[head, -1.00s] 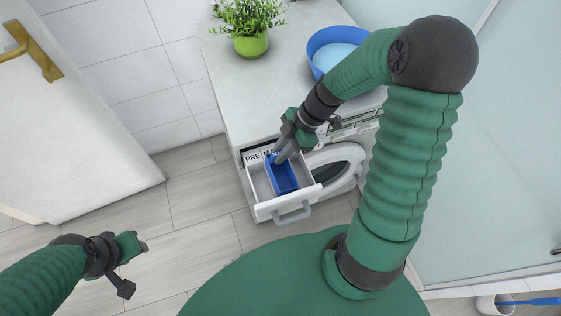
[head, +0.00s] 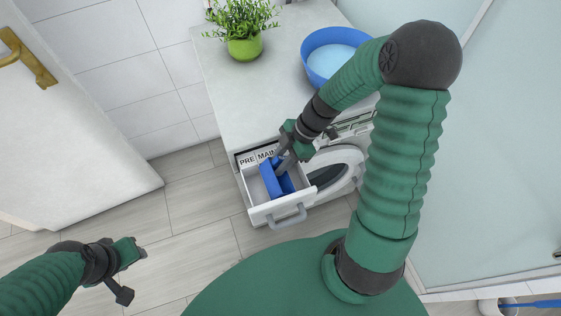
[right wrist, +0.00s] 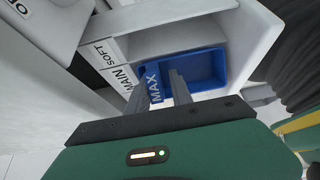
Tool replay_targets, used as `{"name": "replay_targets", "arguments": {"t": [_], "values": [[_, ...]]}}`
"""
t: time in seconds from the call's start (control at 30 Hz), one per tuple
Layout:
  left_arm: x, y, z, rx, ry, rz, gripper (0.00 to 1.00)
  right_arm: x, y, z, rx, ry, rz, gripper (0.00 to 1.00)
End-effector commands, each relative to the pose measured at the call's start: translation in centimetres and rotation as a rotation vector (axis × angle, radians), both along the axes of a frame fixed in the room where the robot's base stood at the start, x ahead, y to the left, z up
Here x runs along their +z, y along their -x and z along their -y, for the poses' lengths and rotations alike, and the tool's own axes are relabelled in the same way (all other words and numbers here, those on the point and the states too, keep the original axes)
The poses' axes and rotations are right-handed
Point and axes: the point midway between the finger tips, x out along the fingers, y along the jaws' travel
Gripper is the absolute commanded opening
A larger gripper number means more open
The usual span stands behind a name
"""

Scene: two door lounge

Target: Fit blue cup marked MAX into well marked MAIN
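The blue cup marked MAX (head: 268,181) is in the pulled-out white drawer (head: 259,215). It also shows in the right wrist view (right wrist: 205,68), its MAX lettering facing the fingers. It lies beside the MAIN label (right wrist: 122,79), which also shows in the head view (head: 266,156). How deep it sits in the MAIN well is hidden. My right gripper (head: 284,164) is at the cup; in the right wrist view its fingers (right wrist: 163,82) stand apart, with blue between them. My left gripper (head: 128,270) is open and empty, low at the left, away from the drawer.
The PRE well lies left of the cup, and an empty white well (right wrist: 165,42) shows beside it near the SOFT label. A plant pot (head: 244,47) and a blue basin (head: 326,72) stand on the counter (head: 238,98). A door (head: 60,135) is at the left.

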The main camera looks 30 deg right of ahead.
Motion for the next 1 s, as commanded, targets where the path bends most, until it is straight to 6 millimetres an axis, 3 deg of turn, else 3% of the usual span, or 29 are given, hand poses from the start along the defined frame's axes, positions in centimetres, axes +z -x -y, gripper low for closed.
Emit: {"name": "replay_targets", "arguments": {"t": [0.2, 0.4, 0.73, 1.0], "values": [[1.1, 0.0, 0.0, 0.0, 0.0, 0.0, 0.36, 5.3, 0.7, 3.0, -0.003, 0.002, 0.006, 0.24], [1.6, 0.0, 0.0, 0.0, 0.0, 0.0, 0.36, 8.6, 1.2, 5.4, -0.006, -0.002, 0.006, 0.24], [1.7, 0.0, 0.0, 0.0, 0.0, 0.0, 0.36, 9.5, 1.3, 5.8, -0.005, -0.001, 0.005, 0.24], [1.7, 0.0, 0.0, 0.0, 0.0, 0.0, 0.36, 9.5, 1.3, 5.8, -0.006, 0.0, 0.006, 0.58]]}}
